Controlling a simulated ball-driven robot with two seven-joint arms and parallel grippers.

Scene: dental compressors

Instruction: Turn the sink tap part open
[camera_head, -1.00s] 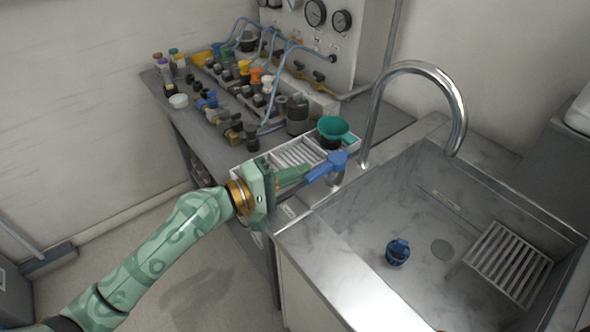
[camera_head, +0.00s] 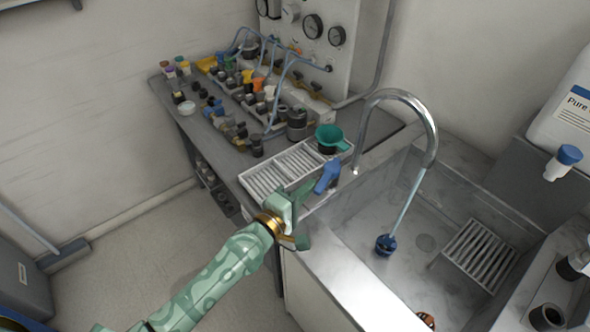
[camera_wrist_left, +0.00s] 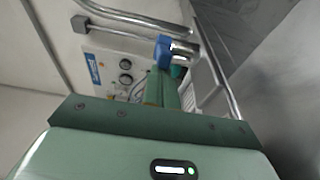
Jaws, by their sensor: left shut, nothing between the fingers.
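The sink tap is a tall chrome gooseneck (camera_head: 400,94) with a blue lever (camera_head: 327,177) at the sink's left rim. A thin stream of water (camera_head: 406,205) falls from its spout toward a blue item (camera_head: 386,245) in the basin. My left gripper (camera_head: 304,190) is shut and empty, just left of and in front of the lever; whether it touches the lever is hard to tell. In the left wrist view, the lever (camera_wrist_left: 163,48) shows just beyond the green fingers (camera_wrist_left: 162,88).
A white slotted rack (camera_head: 268,177) and a green funnel (camera_head: 329,137) stand behind the lever on the grey bench, near several small fittings. The steel sink (camera_head: 350,222) lies to the right, with a slatted grate (camera_head: 480,254) inside.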

